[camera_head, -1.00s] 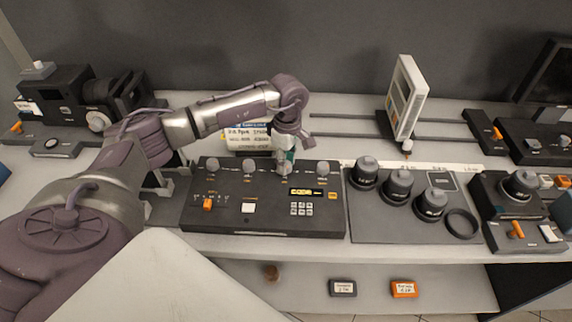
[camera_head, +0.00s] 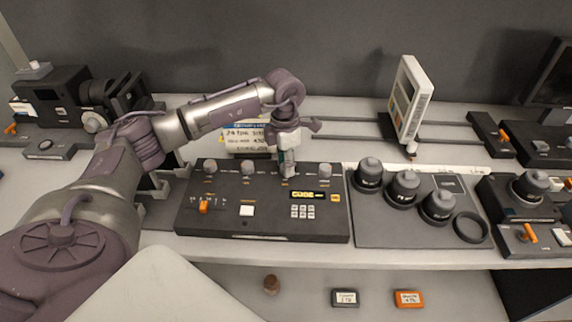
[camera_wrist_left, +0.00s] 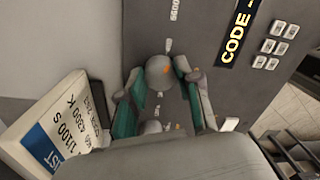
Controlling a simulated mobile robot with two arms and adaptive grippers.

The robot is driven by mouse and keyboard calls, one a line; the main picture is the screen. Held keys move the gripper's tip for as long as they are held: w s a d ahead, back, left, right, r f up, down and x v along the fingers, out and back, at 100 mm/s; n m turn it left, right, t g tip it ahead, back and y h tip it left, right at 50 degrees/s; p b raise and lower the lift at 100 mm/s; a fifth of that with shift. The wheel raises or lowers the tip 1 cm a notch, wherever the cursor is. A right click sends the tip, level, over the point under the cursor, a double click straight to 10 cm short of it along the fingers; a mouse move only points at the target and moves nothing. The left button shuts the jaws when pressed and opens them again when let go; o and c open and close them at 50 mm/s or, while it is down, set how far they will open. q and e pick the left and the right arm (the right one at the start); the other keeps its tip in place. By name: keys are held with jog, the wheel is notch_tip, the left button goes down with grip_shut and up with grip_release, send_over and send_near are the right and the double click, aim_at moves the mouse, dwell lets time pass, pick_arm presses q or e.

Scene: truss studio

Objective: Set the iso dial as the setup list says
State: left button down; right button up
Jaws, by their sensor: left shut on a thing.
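The black control panel (camera_head: 262,223) stands at the middle of the bench, with a row of grey dials along its back. My left gripper (camera_head: 287,171) points down at the third dial from the left. In the left wrist view its two green-padded fingers (camera_wrist_left: 165,82) are shut on a round grey dial (camera_wrist_left: 160,68) with an orange mark. The dial's label cannot be read. The setup list (camera_head: 243,140) stands behind the panel, partly hidden by my arm. My right gripper is out of view.
Free dials stand at the left (camera_head: 210,167) and right (camera_head: 325,171) of the row. Black lenses (camera_head: 404,187) stand on a mat to the right. A white upright panel (camera_head: 410,102) stands behind.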

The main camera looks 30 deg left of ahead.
pick_arm(q)
jog(key=shift+n, duration=0.9)
jog(key=c, duration=0.8)
grip_release()
jog(key=r, duration=1.2)
jog(key=shift+w+a, duration=0.1)
jog(key=shift+a, duration=0.2)
jog(key=shift+f, duration=0.1)
